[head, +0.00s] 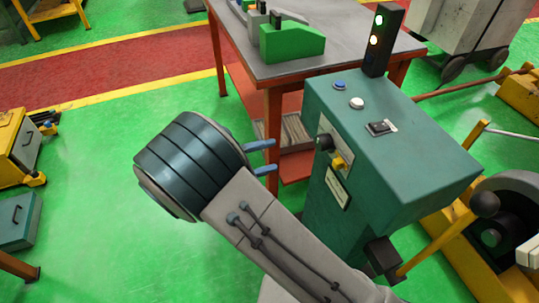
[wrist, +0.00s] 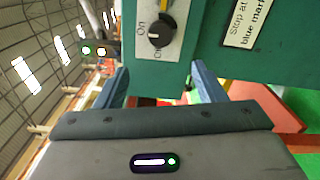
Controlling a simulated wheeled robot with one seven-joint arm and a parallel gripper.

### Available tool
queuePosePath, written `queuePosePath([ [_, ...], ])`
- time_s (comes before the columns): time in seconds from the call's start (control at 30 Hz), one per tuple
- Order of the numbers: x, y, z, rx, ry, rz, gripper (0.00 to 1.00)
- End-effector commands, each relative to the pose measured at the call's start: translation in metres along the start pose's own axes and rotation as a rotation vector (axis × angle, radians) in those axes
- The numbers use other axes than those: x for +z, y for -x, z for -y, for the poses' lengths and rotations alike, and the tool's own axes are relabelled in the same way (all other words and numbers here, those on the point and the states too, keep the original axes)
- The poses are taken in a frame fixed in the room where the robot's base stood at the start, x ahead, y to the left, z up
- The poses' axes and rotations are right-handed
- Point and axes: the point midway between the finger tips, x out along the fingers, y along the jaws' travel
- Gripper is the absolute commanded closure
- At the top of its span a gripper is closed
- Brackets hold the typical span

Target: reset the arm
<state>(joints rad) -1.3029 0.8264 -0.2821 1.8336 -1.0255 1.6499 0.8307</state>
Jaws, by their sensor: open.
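My arm reaches from the bottom of the head view up and to the left. My gripper (head: 272,156) is at its end, with two blue fingers pointing right, apart and with nothing between them. In the wrist view the fingers stand on both sides of the gap (wrist: 162,82). The fingertips are near the front face of the green control box (head: 420,150). That face also fills much of the wrist view (wrist: 290,75), with a black rotary knob (wrist: 160,32) on an On/Off plate close ahead. Whether the fingers touch the box cannot be told.
A workbench (head: 352,48) with a green block (head: 290,42) stands behind the control box. A signal tower (head: 377,42) rises at the box's back. A machine with a black round part (head: 495,235) is at right. Green floor (head: 90,210) is clear at left.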

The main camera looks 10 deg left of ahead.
Motion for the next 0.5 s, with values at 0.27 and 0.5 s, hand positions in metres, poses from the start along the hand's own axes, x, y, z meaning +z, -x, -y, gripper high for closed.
queuePosePath([
  [0.27, 0.0, -0.001, 0.0, 0.0, 0.0, 0.0, 0.37],
  [0.5, 0.016, -0.032, -0.018, -0.123, 0.021, 0.074, 0.37],
])
